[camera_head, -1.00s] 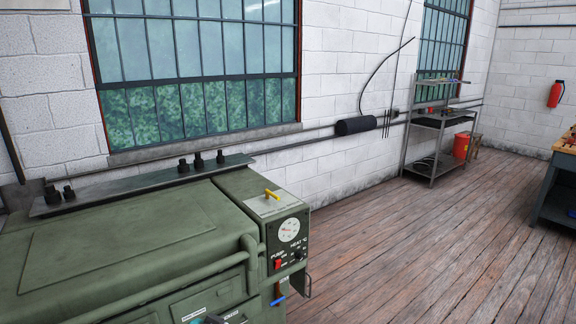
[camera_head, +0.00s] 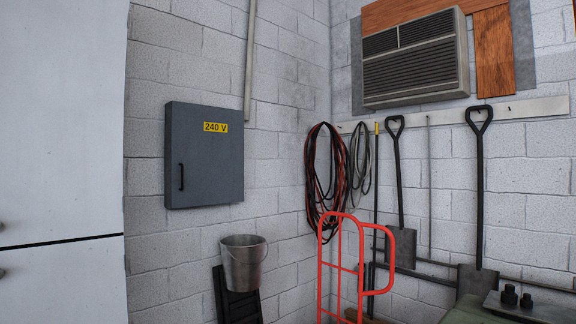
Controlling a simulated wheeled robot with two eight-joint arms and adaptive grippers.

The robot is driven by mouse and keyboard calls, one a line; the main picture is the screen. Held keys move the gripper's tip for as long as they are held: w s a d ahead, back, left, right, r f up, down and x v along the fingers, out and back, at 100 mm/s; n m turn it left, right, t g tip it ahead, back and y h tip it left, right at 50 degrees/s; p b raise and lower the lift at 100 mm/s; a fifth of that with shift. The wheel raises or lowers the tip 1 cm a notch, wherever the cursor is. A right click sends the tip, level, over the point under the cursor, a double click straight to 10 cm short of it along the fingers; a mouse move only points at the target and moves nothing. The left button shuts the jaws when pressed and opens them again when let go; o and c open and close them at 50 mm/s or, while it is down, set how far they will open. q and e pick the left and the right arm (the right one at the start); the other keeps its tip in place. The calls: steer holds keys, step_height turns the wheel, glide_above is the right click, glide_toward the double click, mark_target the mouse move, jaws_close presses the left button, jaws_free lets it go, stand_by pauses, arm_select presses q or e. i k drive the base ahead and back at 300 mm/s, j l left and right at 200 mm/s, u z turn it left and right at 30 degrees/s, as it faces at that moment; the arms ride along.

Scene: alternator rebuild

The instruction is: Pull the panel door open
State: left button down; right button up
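A grey electrical panel (camera_head: 204,155) hangs on the white block wall, left of the middle of the head view. Its door (camera_head: 215,165) is shut and carries a yellow "240 V" label (camera_head: 216,127). A dark vertical handle (camera_head: 181,177) is on the door's left side. Neither of my grippers shows in this view, so their state and distance from the panel are hidden.
A metal bucket (camera_head: 243,264) is below the panel, by a black object (camera_head: 236,300). A red hand truck (camera_head: 361,265) stands to the right, in front of coiled cables (camera_head: 327,180) and hanging shovels (camera_head: 480,190). A large pale surface (camera_head: 60,150) fills the left.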

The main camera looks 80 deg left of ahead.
mark_target(207, 160)
steer(key=u, duration=3.25)
steer(key=i+l, duration=0.15)
steer(key=i, duration=0.4)
steer(key=i+l, duration=0.2)
steer(key=i, duration=0.4)
steer(key=z, duration=0.05)
